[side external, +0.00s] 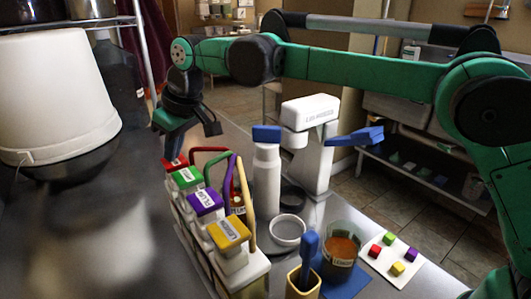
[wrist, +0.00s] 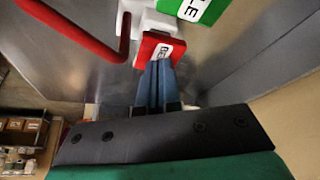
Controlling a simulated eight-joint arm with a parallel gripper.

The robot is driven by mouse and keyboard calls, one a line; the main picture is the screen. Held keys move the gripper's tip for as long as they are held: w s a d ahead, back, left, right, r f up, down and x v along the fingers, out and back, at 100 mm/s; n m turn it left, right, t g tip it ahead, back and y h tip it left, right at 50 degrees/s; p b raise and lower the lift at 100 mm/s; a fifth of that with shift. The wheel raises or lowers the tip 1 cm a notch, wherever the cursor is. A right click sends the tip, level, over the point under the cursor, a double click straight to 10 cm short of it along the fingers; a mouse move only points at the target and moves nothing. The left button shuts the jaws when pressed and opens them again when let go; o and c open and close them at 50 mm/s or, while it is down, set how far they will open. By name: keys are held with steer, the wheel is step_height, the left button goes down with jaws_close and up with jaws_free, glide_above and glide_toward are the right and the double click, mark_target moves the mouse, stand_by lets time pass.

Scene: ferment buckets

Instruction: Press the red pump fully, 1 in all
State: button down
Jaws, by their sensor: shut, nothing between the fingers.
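The red pump's labelled head (side external: 175,162) is at the far end of a row of pump bottles in the side view, partly hidden behind the green pump. In the wrist view, the red pump head (wrist: 159,47) is at the top middle, with its curved red spout (wrist: 75,30) to the left. My gripper (side external: 174,150) points down just above the red head. In the wrist view my gripper (wrist: 156,70) is shut and empty, its blue fingertips overlapping the near edge of the red head. I cannot tell whether they touch it.
The green pump (side external: 187,177), purple pump (side external: 205,203) and yellow pump (side external: 229,233) stand nearer in the row. A white bucket (side external: 55,90) is at left. A white dispenser (side external: 312,130), blue-capped bottle (side external: 266,170) and brown jar (side external: 341,250) stand right of the row.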

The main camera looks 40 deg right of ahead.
steer(key=shift+f, duration=0.55)
steer(key=shift+r, duration=1.9)
